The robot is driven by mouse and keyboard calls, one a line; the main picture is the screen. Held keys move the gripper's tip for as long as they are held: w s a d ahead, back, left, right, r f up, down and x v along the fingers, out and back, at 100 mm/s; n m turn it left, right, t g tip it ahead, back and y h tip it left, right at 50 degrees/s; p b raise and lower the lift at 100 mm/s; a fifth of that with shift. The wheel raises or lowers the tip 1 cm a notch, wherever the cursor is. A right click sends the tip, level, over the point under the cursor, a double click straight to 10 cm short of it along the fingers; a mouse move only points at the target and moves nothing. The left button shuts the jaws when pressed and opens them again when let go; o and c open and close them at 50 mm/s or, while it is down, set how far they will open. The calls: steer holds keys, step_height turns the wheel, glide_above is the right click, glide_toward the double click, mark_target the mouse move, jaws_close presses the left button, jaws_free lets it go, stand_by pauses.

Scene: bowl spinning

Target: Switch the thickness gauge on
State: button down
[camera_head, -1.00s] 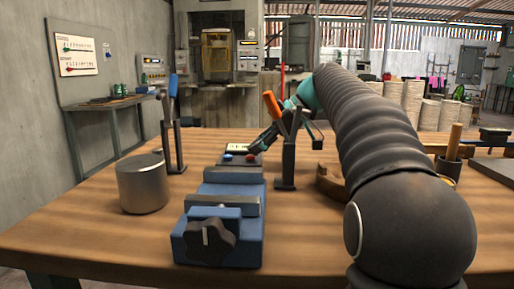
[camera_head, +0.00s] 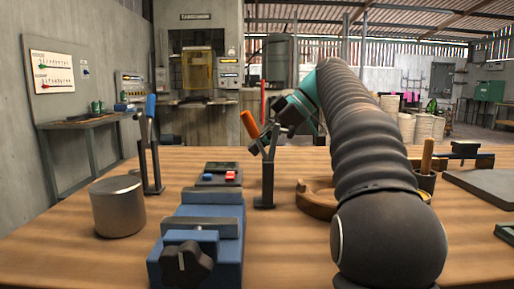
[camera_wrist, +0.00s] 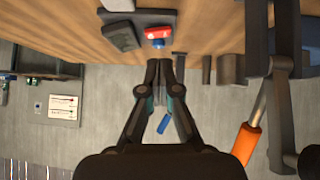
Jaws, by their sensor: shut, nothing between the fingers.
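The thickness gauge (camera_head: 206,183) is a small dark box behind the blue vise on the table. A blue button (camera_head: 207,177) is on its left and a red button (camera_head: 231,176) on its right, with a dark display (camera_head: 221,166) behind them. In the wrist view the gauge (camera_wrist: 121,37) is at the top, its red button (camera_wrist: 157,33) just beyond my fingertips. My gripper (camera_wrist: 165,68) is shut and empty, apart from the gauge. In the head view it is right of the gauge, partly hidden by the orange-handled clamp (camera_head: 249,124).
The blue vise (camera_head: 205,225) stands in front of the gauge, with a metal cylinder (camera_head: 118,207) to its left. A blue-handled clamp (camera_head: 151,108) stands at left. The front left table is clear.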

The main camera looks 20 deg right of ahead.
step_height(320, 180, up, 6)
steer(key=s+d+p, duration=0.1)
steer(key=p, duration=0.3)
steer(key=shift+s+d+n+t, duration=0.15)
steer(key=shift+n+t, duration=0.15)
glide_above(230, 176)
steer(key=d, duration=0.2)
steer(key=f, duration=0.4)
steer(key=f+b, duration=0.1)
steer(key=f, duration=0.1)
steer(key=shift+s+a+f, duration=0.1)
steer(key=shift+s+f, duration=0.05)
steer(key=shift+s, duration=0.2)
steer(key=f, duration=0.3)
steer(key=shift+w+a+f, duration=0.1)
steer(key=shift+w+a, duration=0.05)
steer(key=shift+w, duration=0.25)
steer(key=shift+w+f, duration=0.15)
steer(key=shift+f, duration=0.5)
